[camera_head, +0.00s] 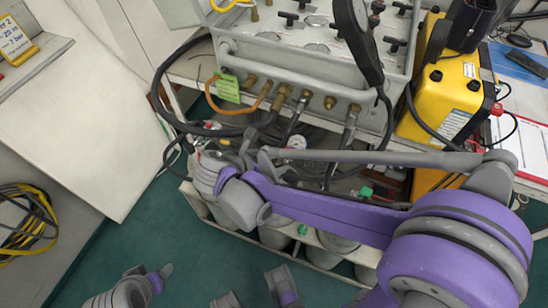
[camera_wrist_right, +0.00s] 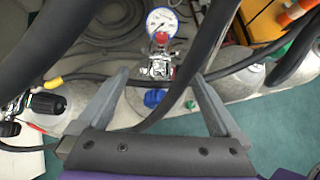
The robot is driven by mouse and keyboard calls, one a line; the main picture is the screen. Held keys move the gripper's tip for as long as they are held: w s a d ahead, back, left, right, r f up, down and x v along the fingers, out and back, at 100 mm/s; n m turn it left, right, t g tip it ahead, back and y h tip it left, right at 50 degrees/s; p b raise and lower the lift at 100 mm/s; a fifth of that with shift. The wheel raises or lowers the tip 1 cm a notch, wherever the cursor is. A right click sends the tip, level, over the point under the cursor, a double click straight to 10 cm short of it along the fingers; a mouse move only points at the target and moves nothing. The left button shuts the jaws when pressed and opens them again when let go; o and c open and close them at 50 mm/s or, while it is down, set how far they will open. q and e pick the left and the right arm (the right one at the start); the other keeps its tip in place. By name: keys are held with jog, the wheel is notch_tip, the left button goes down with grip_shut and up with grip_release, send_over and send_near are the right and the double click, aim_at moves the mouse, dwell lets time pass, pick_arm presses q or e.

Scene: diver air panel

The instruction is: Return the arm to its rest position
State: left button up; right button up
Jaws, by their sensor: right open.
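My right arm (camera_head: 320,215), purple and grey, reaches in from the right across the front of the air panel. Its gripper end lies by the hoses under the panel, and its fingertips are hard to make out in the head view. In the right wrist view my right gripper (camera_wrist_right: 158,78) is open, its two grey fingers wide apart. A thick black hose (camera_wrist_right: 185,90) crosses the view between the fingers; I cannot tell whether it touches them. Some grey and purple parts of mine (camera_head: 130,290) show at the bottom left edge; my left gripper cannot be made out clearly.
A pressure gauge (camera_wrist_right: 162,22) on a red-knobbed regulator and a blue knob (camera_wrist_right: 153,98) lie beyond the fingers. The grey panel (camera_head: 300,68) with brass fittings stands above several cylinders in a white rack (camera_head: 235,232). A yellow case (camera_head: 445,95) stands right. Teal floor (camera_head: 150,225) is clear.

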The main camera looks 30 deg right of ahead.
jog(key=shift+s+a+r, duration=0.1)
jog(key=shift+a+r, duration=0.1)
jog(key=shift+r, duration=0.05)
dwell(0.5)
jog(key=s+f+m+t+y, duration=0.1)
jog(key=s+f+m+y, duration=0.2)
jog(key=s+m+y, duration=1.05)
pick_arm(q)
notch_tip(320, 180, up, 14)
jog(key=w+p, duration=0.2)
jog(key=p, duration=1)
jog(key=shift+w+t+p, duration=0.15)
jog(key=shift+t+p, duration=0.15)
jog(key=shift+p, duration=0.1)
pick_arm(e)
notch_tip(320, 180, up, 14)
jog(key=w+m+h, duration=0.1)
jog(key=m+h, duration=0.4)
jog(key=m, duration=0.4)
jog(key=shift+w+r+t, duration=0.15)
jog(key=shift+r+t, duration=0.05)
jog(key=shift+t, duration=0.1)
pick_arm(q)
jog(key=shift+s+r, duration=0.1)
jog(key=shift+s, duration=0.1)
jog(key=shift+w, duration=0.1)
pick_arm(e)
jog(key=shift+d, duration=0.1)
